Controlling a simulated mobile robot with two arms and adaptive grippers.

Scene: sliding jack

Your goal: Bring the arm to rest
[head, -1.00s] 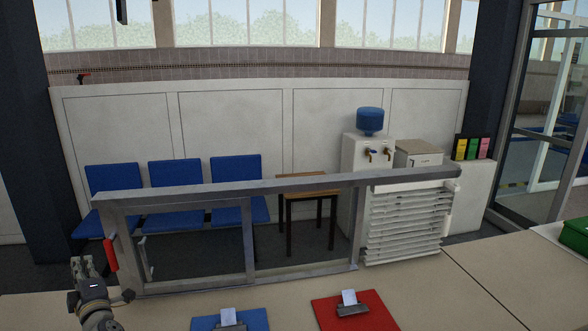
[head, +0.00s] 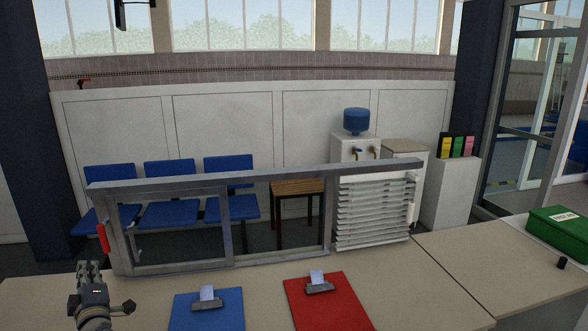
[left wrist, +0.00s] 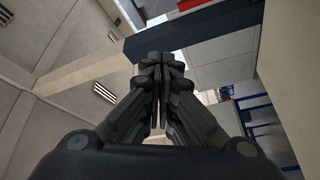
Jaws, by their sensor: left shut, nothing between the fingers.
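My left gripper (head: 89,268) stands at the lower left of the head view, pointing up above the counter. It is close to the left end of the metal-framed sliding window (head: 227,230), near the red handle (head: 103,238), and looks apart from it. In the left wrist view my left gripper (left wrist: 160,62) has its fingers together with nothing between them. My right gripper is in neither view.
The counter (head: 400,280) holds a blue clipboard (head: 205,318), a red clipboard (head: 328,308) and a green box (head: 560,235) at the right. Behind the frame are blue chairs (head: 170,213), a wooden table (head: 298,187) and a water dispenser (head: 350,148).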

